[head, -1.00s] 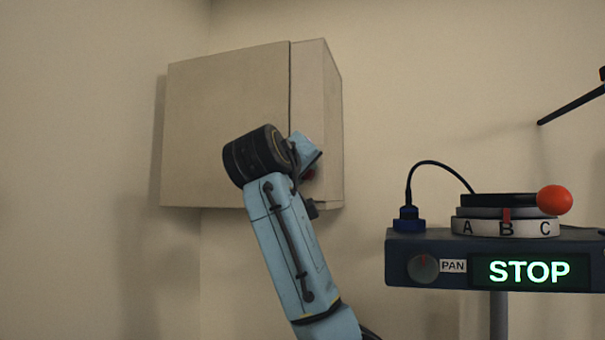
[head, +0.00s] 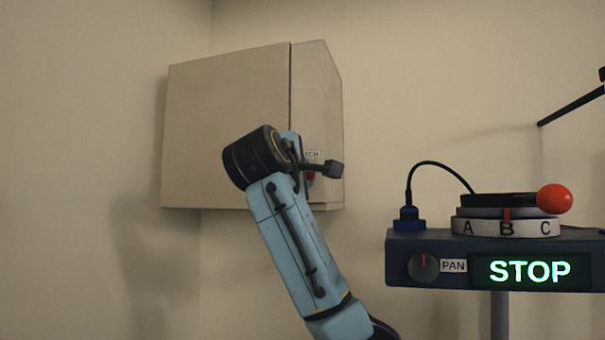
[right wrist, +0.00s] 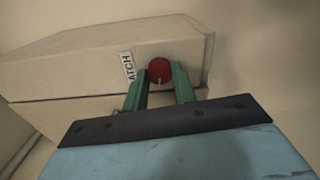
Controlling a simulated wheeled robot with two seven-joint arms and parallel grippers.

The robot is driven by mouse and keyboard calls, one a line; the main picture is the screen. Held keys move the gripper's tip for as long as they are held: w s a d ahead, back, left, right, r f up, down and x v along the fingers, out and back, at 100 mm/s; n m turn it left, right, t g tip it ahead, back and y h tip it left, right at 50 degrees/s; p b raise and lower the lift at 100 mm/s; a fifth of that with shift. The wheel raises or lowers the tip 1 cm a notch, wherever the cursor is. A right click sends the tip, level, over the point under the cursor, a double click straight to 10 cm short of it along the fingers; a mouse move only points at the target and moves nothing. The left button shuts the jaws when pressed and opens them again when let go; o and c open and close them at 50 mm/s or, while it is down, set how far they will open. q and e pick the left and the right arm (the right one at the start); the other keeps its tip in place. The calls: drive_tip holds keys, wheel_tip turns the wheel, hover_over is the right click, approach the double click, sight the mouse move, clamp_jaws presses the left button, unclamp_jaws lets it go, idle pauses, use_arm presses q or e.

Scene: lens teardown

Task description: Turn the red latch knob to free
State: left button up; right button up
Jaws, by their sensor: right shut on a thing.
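The red latch knob (right wrist: 159,69) is on the narrow side face of the beige cabinet (right wrist: 70,65), beside a white label (right wrist: 128,66) partly reading "ATCH". My right gripper (right wrist: 160,80) has its two green fingers shut on the knob, one on each side, in the right wrist view. A small pale mark shows low on the knob. In the head view, only a bit of the red knob (head: 310,176) shows behind my light blue right wrist, below its label (head: 313,154). My left gripper is not in view.
The beige cabinet (head: 225,125) hangs on the wall, its large front panel flush. At right stands a dark console (head: 395,262) with a lit "STOP" display (head: 528,271), an A-B-C dial (head: 480,227) and an orange-red ball (head: 554,198). A dark rod (head: 572,106) juts in above it.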

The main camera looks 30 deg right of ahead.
drive_tip(key=shift+n, duration=0.6)
drive_tip(key=o, duration=1)
drive_tip(key=b+v, duration=0.4)
drive_tip(key=v, duration=0.9)
drive_tip(key=shift+a+b, duration=0.25)
drive_tip(key=shift+b, duration=0.15)
